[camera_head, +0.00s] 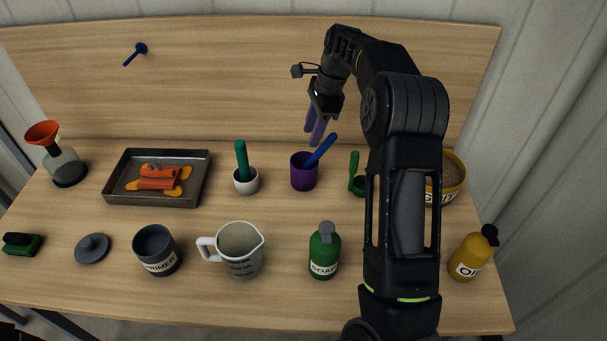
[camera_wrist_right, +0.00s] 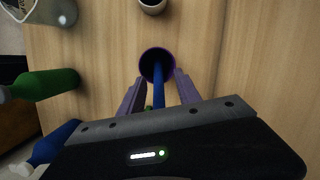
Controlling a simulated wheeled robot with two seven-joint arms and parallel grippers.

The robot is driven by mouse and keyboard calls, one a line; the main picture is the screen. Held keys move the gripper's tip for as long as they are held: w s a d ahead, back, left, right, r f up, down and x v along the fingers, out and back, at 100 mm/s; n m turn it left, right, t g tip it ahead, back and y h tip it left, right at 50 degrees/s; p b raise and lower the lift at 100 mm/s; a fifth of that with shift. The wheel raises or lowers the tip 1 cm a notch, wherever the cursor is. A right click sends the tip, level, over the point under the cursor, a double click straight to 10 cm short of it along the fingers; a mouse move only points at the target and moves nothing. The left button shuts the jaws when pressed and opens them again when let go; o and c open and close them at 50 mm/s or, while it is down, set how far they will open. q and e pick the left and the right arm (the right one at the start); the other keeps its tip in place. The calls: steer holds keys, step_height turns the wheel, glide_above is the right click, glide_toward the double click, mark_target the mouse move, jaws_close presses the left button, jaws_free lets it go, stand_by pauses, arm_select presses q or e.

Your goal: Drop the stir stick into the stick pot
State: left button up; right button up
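The blue stir stick (camera_head: 322,149) stands tilted in the purple stick pot (camera_head: 304,177), its lower end inside the pot and its upper end leaning out to the right. In the right wrist view, the stick (camera_wrist_right: 158,92) runs from the pot's mouth (camera_wrist_right: 157,53) back between the fingers. My right gripper (camera_head: 315,125) is above and behind the pot, with its purple fingers pointing down. In the wrist view its fingers (camera_wrist_right: 157,93) are apart, with a gap on both sides of the stick. My left gripper is not in view.
A white cup with a teal stick (camera_head: 241,160) stands left of the pot. The green soap bottle (camera_head: 324,252) and measuring jug (camera_head: 240,250) are in front. A small green scoop (camera_head: 354,175) is to the right, partly behind my arm. A tray (camera_head: 120,195) lies left.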

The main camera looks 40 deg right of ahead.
steer(key=shift+o, duration=0.4)
steer(key=shift+d+r, duration=0.1)
steer(key=shift+r, duration=0.15)
steer(key=p+v, duration=0.2)
steer(key=v, duration=0.5)
steer(key=shift+s+r, duration=0.1)
stand_by(0.5)
